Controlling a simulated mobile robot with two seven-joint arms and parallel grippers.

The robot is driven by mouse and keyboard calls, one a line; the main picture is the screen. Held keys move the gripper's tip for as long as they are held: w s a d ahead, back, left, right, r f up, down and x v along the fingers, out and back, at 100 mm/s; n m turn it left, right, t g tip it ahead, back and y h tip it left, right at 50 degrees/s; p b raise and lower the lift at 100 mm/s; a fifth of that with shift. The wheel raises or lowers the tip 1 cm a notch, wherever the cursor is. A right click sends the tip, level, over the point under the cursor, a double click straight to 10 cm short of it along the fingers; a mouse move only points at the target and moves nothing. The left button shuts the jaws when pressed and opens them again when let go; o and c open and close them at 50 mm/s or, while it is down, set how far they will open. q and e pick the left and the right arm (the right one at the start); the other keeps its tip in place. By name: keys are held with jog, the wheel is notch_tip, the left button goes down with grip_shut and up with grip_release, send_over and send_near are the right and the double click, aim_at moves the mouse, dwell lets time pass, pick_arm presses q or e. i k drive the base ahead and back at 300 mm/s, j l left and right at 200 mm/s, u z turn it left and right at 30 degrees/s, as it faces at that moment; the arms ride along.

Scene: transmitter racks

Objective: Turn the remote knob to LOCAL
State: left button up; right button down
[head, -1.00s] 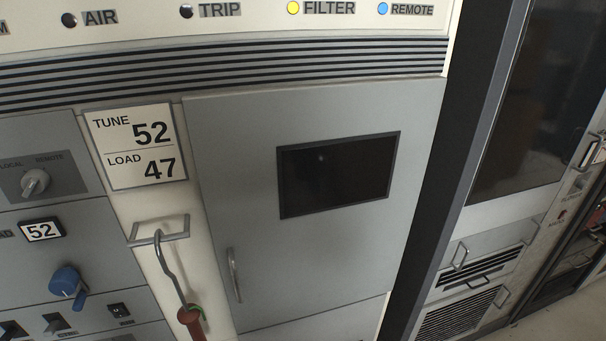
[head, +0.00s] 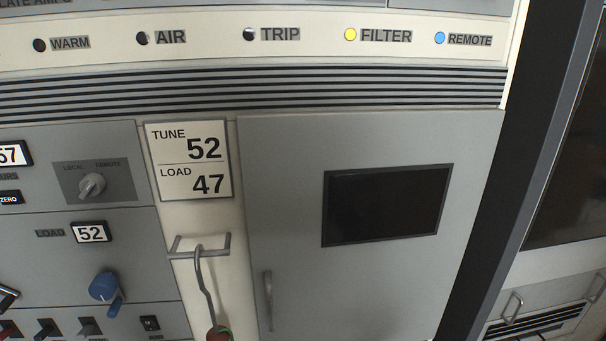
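The remote knob (head: 92,185) is a small light-grey knob on a dark grey plate (head: 122,187) at the left of the head view. The plate is marked LOCAL on the left and REMOTE on the right. The knob's exact pointing direction is too small to tell surely. The REMOTE lamp (head: 440,38) at the upper right is lit blue. Neither of my grippers is in the view.
A hook with a red handle (head: 219,334) hangs from a bracket (head: 199,248). A grey door (head: 290,210) with a dark window (head: 388,205) stands to the right.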

aim_at(93, 184)
jog(key=u, duration=1.35)
